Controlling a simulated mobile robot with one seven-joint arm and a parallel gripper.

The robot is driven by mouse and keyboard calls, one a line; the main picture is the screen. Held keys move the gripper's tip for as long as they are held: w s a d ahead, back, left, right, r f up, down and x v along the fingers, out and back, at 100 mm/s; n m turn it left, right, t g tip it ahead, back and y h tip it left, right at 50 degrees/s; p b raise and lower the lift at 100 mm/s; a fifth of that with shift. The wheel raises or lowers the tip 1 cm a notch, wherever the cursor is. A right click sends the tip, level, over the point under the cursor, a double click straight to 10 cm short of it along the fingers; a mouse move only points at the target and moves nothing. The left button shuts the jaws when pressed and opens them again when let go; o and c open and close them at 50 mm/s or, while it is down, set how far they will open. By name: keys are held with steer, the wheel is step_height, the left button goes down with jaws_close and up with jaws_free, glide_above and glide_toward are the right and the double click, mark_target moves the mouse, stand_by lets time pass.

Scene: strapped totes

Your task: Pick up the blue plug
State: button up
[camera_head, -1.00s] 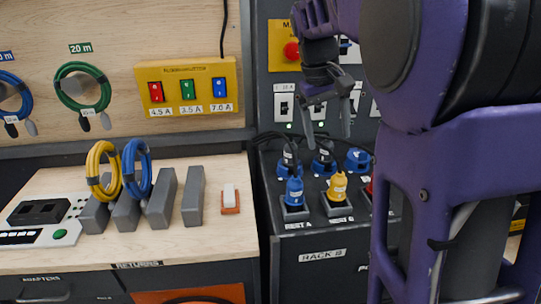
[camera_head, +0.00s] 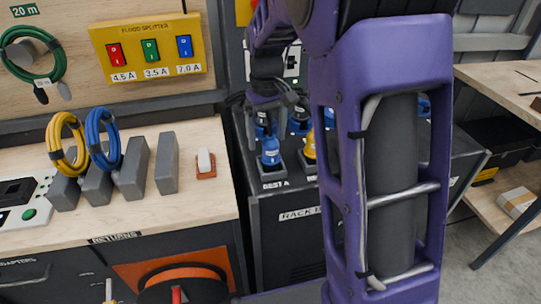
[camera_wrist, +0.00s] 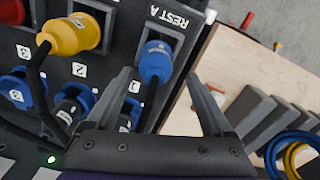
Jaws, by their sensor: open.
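The blue plug (camera_head: 270,151) stands in the grey holder marked REST A on top of the rack. My gripper (camera_head: 267,124) is open just above and around the plug's upper end in the head view. In the wrist view my gripper (camera_wrist: 159,76) has one finger on each side of the plug's line, with gaps visible. I cannot tell whether either finger touches the plug or cable.
A yellow plug (camera_wrist: 72,34) sits in the neighbouring rest. Blue numbered sockets (camera_wrist: 78,101) and black cables are close by. The wooden bench (camera_head: 215,225) at left holds grey blocks (camera_head: 167,163), yellow and blue cable coils and a small orange-based switch (camera_head: 205,163).

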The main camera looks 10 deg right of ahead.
mark_target(270, 152)
steer(key=shift+s+d+f+b, duration=0.1)
steer(key=shift+d+f+b, duration=0.1)
steer(key=shift+f, duration=1.2)
steer(key=shift+s+d+f+b, duration=0.1)
steer(key=shift+d+f, duration=0.05)
steer(key=shift+f, duration=1.2)
steer(key=shift+c, duration=0.3)
jaws_close()
